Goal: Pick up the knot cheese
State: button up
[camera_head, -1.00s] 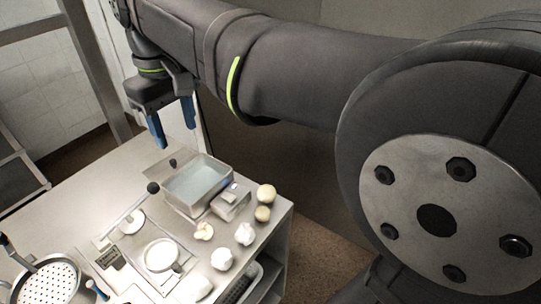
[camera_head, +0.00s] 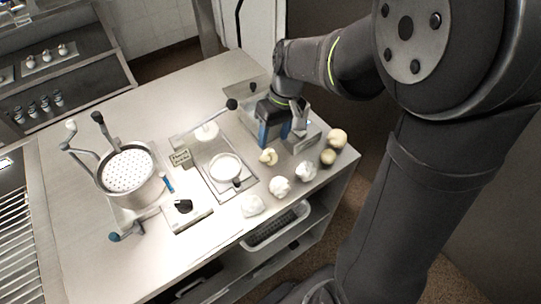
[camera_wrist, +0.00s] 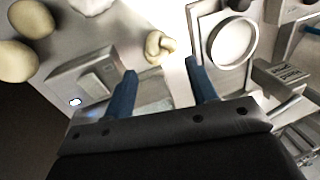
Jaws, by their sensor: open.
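The knot cheese (camera_head: 268,156) is a small, pale yellow twisted lump on the steel table, in front of the metal basin. In the wrist view the knot cheese (camera_wrist: 158,46) lies just beyond the blue fingertips, roughly centred between them. My gripper (camera_head: 274,139) is open and empty, above the table close behind the cheese. In the wrist view my gripper (camera_wrist: 161,66) shows both blue fingers spread apart, not touching the cheese. How high the fingertips are above the table is hard to tell.
White cheese lumps (camera_head: 279,187) (camera_head: 306,171) and round yellowish ones (camera_head: 337,138) (camera_head: 328,157) stand nearby. A round white mould (camera_head: 225,167) is left of the knot cheese. The metal basin (camera_head: 312,133) is partly hidden behind my gripper. A perforated basket (camera_head: 127,172) stands further left.

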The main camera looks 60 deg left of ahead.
aim_at(271, 154)
jog(key=shift+x, duration=3.35)
jog(key=shift+w+d, duration=0.1)
jog(key=shift+d, duration=0.05)
jog(key=c, duration=0.6)
